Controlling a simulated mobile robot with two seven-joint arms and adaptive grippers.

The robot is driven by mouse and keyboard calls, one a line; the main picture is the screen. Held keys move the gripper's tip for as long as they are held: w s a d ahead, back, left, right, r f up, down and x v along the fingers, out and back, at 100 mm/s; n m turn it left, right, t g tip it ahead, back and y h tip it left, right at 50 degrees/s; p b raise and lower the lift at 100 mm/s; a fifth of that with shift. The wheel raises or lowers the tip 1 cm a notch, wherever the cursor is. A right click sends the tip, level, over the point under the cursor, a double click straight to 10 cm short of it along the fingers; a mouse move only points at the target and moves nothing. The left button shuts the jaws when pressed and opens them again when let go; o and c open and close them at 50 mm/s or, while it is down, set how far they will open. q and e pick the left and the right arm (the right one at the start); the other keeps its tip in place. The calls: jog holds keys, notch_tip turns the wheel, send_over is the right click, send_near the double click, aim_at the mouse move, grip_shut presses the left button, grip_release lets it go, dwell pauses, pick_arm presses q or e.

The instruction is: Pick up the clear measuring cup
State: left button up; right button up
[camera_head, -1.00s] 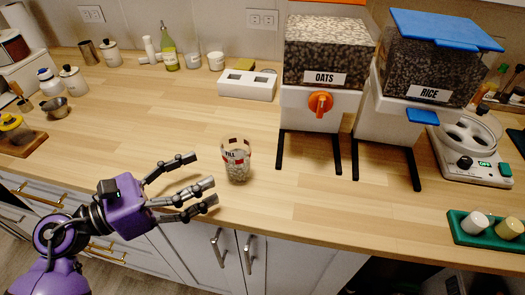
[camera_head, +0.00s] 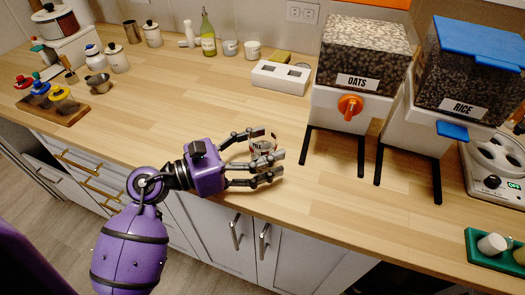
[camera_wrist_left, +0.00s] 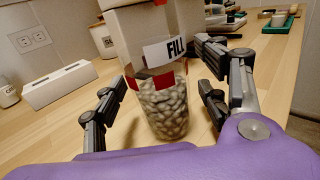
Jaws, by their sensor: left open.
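The clear measuring cup (camera_head: 262,147) stands upright on the wooden counter (camera_head: 165,110) near its front edge, left of the oats dispenser. It has red marks and a white FILL label, and holds pale, bean-like pieces; it shows large in the left wrist view (camera_wrist_left: 168,108). My left gripper (camera_head: 271,154) is open around the cup, with fingers on both sides of it. In the wrist view, gaps show between the lower cup and the left fingers; contact on the right cannot be told. The fingers partly hide the cup in the head view. My right gripper is not in view.
The oats dispenser (camera_head: 358,65) and rice dispenser (camera_head: 462,75) stand to the right on dark legs. A white two-slot block (camera_head: 281,77) is behind the cup. A green tray (camera_head: 492,255) lies at far right. The counter left of the gripper is mostly clear.

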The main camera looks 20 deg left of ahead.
pick_arm(q)
jog(key=shift+c, duration=1.4)
jog(key=c, duration=1.1)
jog(key=shift+o, duration=0.2)
jog(key=shift+r, duration=0.1)
